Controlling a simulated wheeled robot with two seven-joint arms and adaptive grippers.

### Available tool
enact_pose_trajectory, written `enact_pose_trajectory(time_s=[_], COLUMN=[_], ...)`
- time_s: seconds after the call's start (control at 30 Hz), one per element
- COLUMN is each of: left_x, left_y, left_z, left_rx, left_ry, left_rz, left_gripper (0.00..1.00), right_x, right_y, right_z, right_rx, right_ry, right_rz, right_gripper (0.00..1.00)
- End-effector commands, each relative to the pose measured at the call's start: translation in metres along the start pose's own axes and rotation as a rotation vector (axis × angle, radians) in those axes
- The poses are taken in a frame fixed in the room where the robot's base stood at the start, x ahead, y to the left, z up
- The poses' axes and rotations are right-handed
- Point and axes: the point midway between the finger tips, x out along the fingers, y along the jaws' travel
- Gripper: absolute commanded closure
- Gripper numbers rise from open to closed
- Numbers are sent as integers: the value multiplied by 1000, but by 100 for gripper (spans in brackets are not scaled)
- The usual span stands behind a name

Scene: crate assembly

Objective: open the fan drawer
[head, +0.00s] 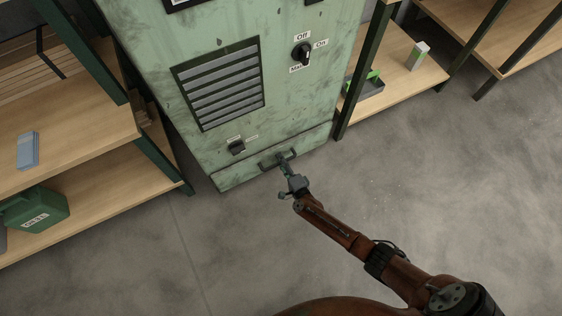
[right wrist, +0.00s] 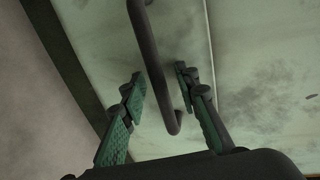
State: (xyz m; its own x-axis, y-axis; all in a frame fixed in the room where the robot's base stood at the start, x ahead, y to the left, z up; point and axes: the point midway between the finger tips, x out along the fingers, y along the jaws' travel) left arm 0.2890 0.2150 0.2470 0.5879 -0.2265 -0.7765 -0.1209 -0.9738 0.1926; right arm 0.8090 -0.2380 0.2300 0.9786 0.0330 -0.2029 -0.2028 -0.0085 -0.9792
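The fan drawer (head: 235,178) is the low front panel at the bottom of the worn green cabinet (head: 215,140). It looks shut, flush with the cabinet. Its dark bar handle (head: 266,164) also shows in the right wrist view (right wrist: 151,50). My right gripper (head: 284,163) is at the right part of the handle. In the right wrist view my right gripper (right wrist: 162,88) is open, with one finger on each side of the bar and small gaps visible. My left gripper is out of view.
Wooden shelves stand left (head: 90,140) and right (head: 400,85) of the cabinet. A green case (head: 38,208) lies on the left lower shelf. A rotary switch (head: 301,52) and a dark knob (head: 236,147) sit on the cabinet. The concrete floor in front is clear.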

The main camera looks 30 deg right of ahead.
Motion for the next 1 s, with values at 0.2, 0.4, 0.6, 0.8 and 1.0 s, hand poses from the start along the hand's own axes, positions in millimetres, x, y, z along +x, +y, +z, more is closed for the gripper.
enact_pose_trajectory(time_s=[0.2, 0.4, 0.6, 0.8, 1.0], left_x=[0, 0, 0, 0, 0], left_y=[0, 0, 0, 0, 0], left_z=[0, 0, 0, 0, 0], left_rx=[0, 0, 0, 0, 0], left_ry=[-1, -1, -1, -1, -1], left_rz=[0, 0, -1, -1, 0], left_gripper=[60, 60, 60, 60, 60], right_x=[0, 0, 0, -1, -1], right_y=[0, 0, 0, 1, 1], right_z=[0, 0, 0, 0, 0], right_rx=[0, 0, 0, 0, 0], right_ry=[0, 0, 0, 0, 0], right_rz=[0, 0, 1, 1, 1], right_gripper=[83, 97, 100, 100, 100])
